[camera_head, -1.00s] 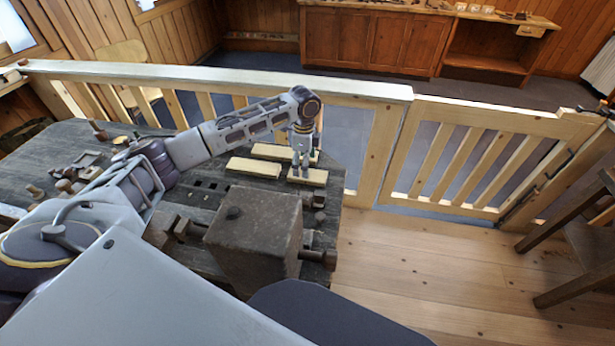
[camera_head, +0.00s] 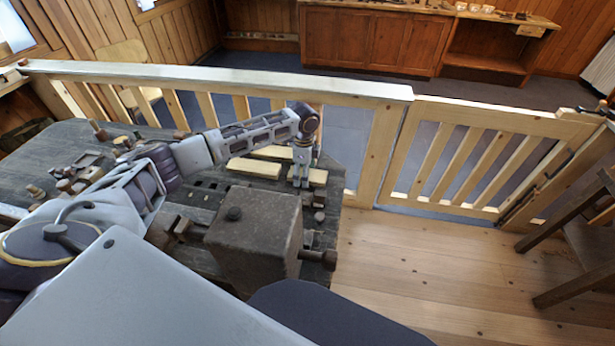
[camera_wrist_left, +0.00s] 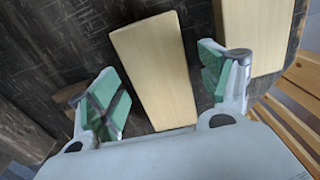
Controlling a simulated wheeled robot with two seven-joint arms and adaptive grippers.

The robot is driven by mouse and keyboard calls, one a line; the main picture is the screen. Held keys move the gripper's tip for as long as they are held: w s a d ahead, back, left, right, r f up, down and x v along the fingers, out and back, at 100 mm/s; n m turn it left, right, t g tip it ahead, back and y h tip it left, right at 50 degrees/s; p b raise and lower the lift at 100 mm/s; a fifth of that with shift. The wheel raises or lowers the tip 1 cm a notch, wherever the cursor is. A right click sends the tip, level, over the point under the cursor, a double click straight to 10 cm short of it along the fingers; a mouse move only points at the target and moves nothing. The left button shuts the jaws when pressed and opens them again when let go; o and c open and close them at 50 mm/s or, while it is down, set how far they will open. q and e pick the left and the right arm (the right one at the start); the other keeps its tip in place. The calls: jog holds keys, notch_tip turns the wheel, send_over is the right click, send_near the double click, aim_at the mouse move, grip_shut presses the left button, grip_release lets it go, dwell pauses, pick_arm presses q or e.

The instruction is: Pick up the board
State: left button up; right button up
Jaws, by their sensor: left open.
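Several pale wooden boards lie on the dark workbench (camera_head: 115,170). One board (camera_head: 318,176) is at the bench's right end, another (camera_head: 255,168) lies to its left, and a third (camera_head: 272,153) lies behind. My left gripper (camera_head: 301,182) points down at the right-end board, which its fingers partly cover. In the left wrist view, the open gripper (camera_wrist_left: 168,88) has green-padded fingers on either side of a board (camera_wrist_left: 155,70), with gaps visible. A second board (camera_wrist_left: 252,35) shows beyond the right finger. My right gripper is out of view.
A large dark block (camera_head: 255,240) stands on the bench's near right part, close to my arm. Turned wooden pieces (camera_head: 65,180) lie at the left. A wooden railing (camera_head: 230,80) runs behind the bench.

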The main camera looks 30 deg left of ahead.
pick_arm(q)
jog(key=shift+c, duration=0.2)
jog(key=c, duration=1.1)
jog(key=shift+r, duration=5.05)
